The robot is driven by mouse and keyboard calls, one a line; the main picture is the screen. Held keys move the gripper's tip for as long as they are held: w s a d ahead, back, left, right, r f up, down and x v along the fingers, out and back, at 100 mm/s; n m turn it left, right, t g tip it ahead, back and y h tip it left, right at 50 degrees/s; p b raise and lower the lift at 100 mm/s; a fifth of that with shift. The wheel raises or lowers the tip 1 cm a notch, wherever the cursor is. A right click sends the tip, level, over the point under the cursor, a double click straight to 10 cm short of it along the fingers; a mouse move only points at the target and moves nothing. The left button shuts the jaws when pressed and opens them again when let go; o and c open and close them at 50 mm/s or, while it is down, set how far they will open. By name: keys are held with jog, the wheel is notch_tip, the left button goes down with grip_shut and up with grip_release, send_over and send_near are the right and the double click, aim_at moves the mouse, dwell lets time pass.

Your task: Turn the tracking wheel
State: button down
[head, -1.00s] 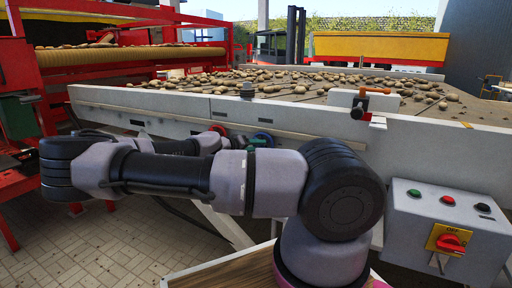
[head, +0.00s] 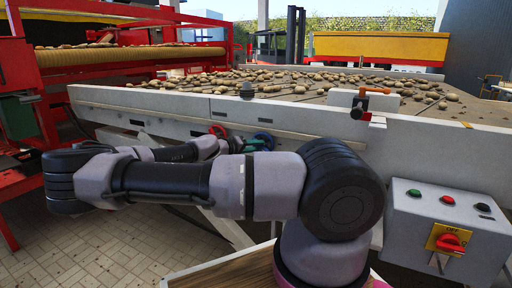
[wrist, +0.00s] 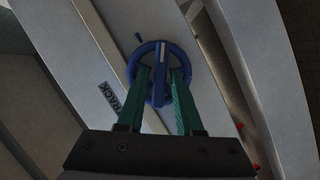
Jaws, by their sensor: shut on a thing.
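The blue tracking wheel (wrist: 150,48) is a small ring with a spoke, mounted on the grey machine side beside a "TRACK" label (wrist: 117,97) in the wrist view. My gripper (wrist: 162,72) has two green fingers, one on each side of the wheel's middle, and is shut on the wheel. In the head view the blue wheel (head: 265,136) shows just above my arm, with the green fingers (head: 253,144) at it. Part of the wheel is hidden behind the fingers.
A red wheel (head: 218,130) sits just left of the blue one below a rail (head: 180,115). The potato table (head: 330,85) is above. A control box (head: 450,225) with buttons and a red switch stands at right. Tiled floor (head: 110,255) is clear at lower left.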

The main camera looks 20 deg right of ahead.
jog(key=n+h, duration=0.1)
jog(key=n, duration=0.2)
jog(key=n+h, duration=0.1)
jog(key=n, duration=0.1)
jog(key=shift+w+a+f+n+h, duration=0.1)
jog(key=shift+f+n+h, duration=0.2)
dwell(0.4)
jog(key=c, duration=0.8)
grip_release()
jog(key=shift+r, duration=0.1)
jog(key=shift+r, duration=0.1)
jog(key=v, duration=1.1)
